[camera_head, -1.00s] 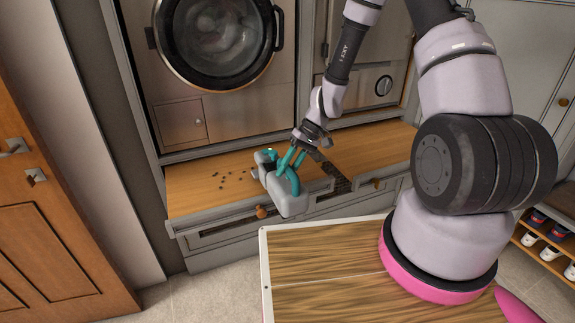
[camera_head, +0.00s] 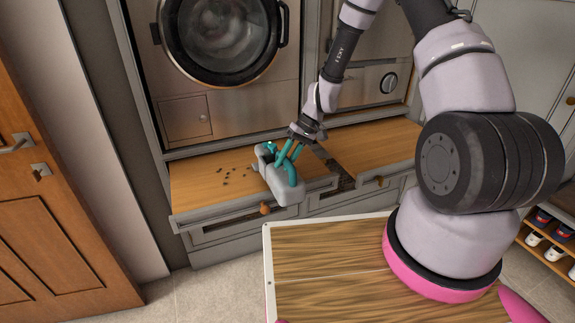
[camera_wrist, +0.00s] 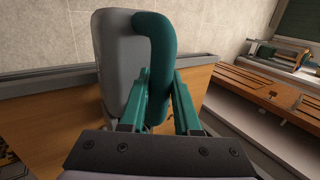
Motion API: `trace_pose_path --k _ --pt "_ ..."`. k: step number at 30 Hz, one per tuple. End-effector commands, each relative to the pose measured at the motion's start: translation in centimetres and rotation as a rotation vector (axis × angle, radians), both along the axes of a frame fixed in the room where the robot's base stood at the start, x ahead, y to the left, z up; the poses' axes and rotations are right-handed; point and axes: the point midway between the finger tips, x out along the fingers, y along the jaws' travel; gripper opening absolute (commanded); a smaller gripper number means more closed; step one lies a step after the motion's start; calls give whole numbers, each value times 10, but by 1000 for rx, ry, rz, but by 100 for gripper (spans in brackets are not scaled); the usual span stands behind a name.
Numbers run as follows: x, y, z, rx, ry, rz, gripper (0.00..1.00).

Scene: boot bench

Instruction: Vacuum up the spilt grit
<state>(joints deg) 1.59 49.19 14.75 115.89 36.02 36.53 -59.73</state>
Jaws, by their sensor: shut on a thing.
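The spilt grit (camera_head: 238,172) is a scatter of small dark specks on the left part of the wooden bench top (camera_head: 196,178). My gripper (camera_head: 289,150) is shut on the teal handle of a grey hand vacuum (camera_head: 287,190). The vacuum is over the bench's front edge, just right of the grit. Its far end is close to the nearest specks; I cannot tell whether it touches the wood. In the wrist view my gripper's teal fingers (camera_wrist: 160,100) flank the curved handle of the vacuum (camera_wrist: 118,50), whose grey body hides what lies beyond.
A round-doored machine (camera_head: 222,40) stands behind the bench. Bench drawers with knobs are below the front edge. A dark gap divides the bench top to the vacuum's right. A wooden door (camera_head: 50,210) is at left; a shoe rack (camera_head: 540,240) is at right.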

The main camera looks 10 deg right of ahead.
Motion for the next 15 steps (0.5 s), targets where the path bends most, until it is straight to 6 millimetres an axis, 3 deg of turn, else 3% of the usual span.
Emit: trace_pose_path --k 15 --pt "31 9 1 1 -2 1 0"
